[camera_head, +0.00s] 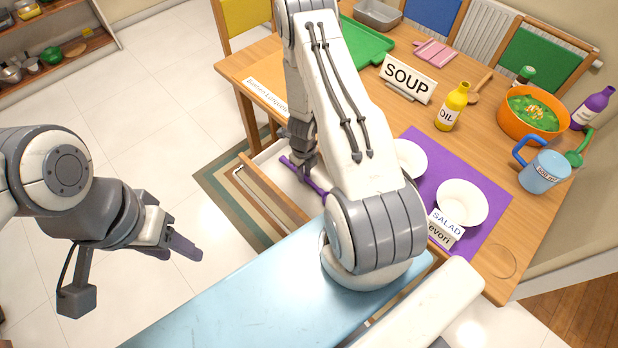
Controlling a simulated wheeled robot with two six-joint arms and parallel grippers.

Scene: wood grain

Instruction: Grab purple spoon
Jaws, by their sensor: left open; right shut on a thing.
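The purple spoon (318,188) lies slanted in the opened white drawer (262,184) at the front of the wooden table; my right arm hides part of it. My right gripper (302,172) points down over the drawer and is shut on the spoon's handle. I cannot tell whether the spoon is lifted off the drawer floor. My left gripper (178,242) is open and empty, out over the tiled floor at the left.
A green tray (366,45) lies behind. The floor at left is clear.

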